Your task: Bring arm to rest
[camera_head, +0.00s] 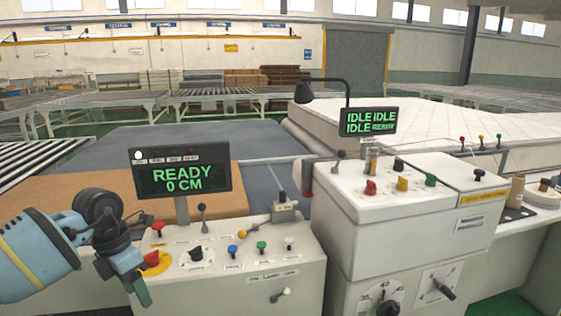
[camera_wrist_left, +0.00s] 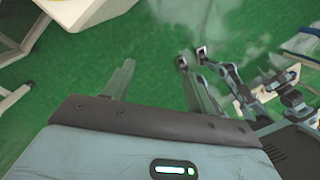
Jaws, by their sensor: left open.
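My left arm comes in at the lower left of the head view, in front of the left control console (camera_head: 220,270). Its gripper (camera_head: 142,288) points down, near the red button on a yellow base (camera_head: 154,261). I cannot tell from this angle whether it touches the console. The left wrist view shows the fingers apart (camera_wrist_left: 160,85) with nothing between them, above green floor. My right gripper does not show in the head view. Some of my own links show at the right of the wrist view.
A screen (camera_head: 180,177) reading READY 0 CM stands on the left console. A taller right console (camera_head: 400,210) carries a screen (camera_head: 369,121) reading IDLE. A white mattress (camera_head: 430,125) lies behind it. Roller tables (camera_head: 200,97) run across the back.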

